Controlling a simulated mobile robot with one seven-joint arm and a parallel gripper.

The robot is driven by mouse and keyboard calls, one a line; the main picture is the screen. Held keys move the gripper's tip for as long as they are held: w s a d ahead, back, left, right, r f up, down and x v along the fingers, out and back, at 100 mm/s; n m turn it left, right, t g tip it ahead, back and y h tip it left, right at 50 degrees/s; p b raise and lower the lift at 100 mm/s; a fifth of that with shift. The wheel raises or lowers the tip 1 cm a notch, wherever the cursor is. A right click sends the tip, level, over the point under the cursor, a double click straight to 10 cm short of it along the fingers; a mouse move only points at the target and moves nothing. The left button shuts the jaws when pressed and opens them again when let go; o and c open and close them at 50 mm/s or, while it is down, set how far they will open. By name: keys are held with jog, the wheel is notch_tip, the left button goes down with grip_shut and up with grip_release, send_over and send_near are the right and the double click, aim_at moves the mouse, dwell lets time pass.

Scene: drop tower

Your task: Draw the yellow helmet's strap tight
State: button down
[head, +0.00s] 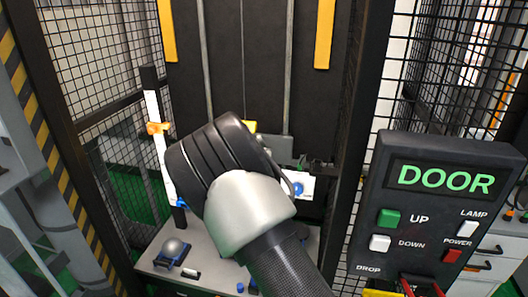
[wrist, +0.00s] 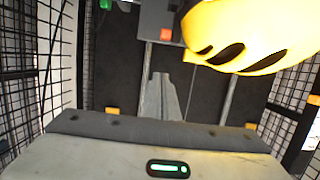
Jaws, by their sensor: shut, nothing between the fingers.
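The yellow helmet (wrist: 240,35) fills the upper right of the wrist view, with dark vent slots in its shell. It is cut off by the frame's top edge. In the head view only a small yellow patch (head: 249,127) shows above my arm; I cannot tell if it is the helmet. My gripper (wrist: 162,78) is shut and empty in the wrist view, its grey fingers together, lower left of the helmet and apart from it in the picture. In the head view my arm hides the gripper. The strap does not show in either view.
Mesh cage walls and dark posts flank the tower opening. A control box (head: 450,205) reading DOOR stands at right. A white upright scale with an orange marker (head: 157,128) stands left.

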jog(key=w+d+f, duration=0.1)
jog(key=w+f, duration=0.4)
jog(key=w, duration=0.1)
jog(key=shift+w+d+f, duration=0.2)
jog(key=shift+w+f, duration=0.05)
jog(key=shift+f, duration=0.15)
notch_tip(320, 180, down, 4)
jog(key=shift+b, duration=1.05)
